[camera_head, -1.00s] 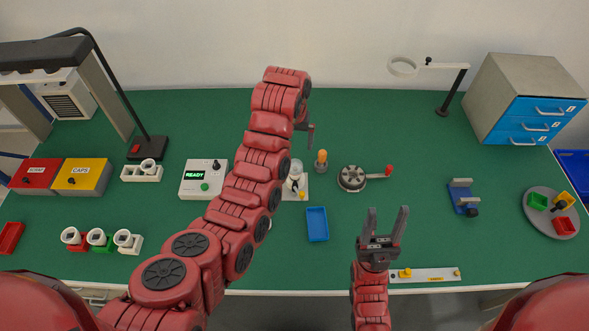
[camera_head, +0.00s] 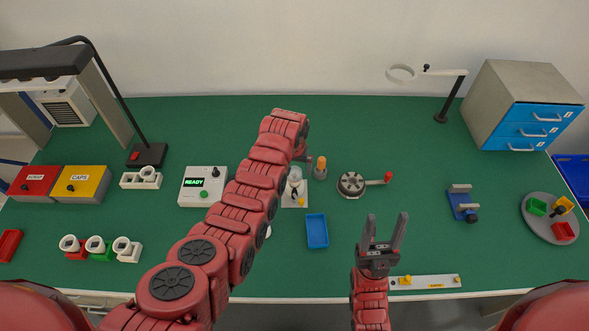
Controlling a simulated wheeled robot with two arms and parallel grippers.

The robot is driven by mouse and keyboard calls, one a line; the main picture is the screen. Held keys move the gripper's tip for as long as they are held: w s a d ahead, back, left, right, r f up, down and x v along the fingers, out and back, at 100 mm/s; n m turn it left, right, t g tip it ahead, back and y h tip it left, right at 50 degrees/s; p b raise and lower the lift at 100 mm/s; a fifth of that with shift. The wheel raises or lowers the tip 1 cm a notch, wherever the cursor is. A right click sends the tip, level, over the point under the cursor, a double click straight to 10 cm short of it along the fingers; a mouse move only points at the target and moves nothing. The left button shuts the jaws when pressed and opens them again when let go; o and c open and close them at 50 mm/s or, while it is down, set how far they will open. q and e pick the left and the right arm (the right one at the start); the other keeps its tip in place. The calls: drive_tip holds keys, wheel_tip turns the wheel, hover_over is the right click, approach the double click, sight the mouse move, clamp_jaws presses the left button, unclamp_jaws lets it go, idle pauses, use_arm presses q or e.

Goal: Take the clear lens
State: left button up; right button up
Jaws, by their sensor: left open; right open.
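I cannot make out for certain which thing is the clear lens. Three small blocks with round white-rimmed tops stand at the front left: one red-based (camera_head: 75,251), one green-based (camera_head: 100,250) and one all white (camera_head: 128,251). My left gripper (camera_head: 304,156) points down past the end of my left arm, near the clear bulb in its white holder (camera_head: 294,188); its fingers are mostly hidden by the arm, and I see nothing held. My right gripper (camera_head: 384,232) is open and empty above the table's front edge, apart from everything.
A blue tray (camera_head: 317,231), an orange-topped bulb piece (camera_head: 320,167) and a crank wheel (camera_head: 351,184) lie around the middle. A READY box (camera_head: 201,186) stands left of my arm. A magnifier stand (camera_head: 442,117) and blue drawers (camera_head: 530,127) stand at the back right. Green table is free right of centre.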

use_arm(q)
drive_tip(key=shift+w+f, duration=0.15)
drive_tip(key=shift+f, duration=0.75)
drive_tip(key=c, duration=1.4)
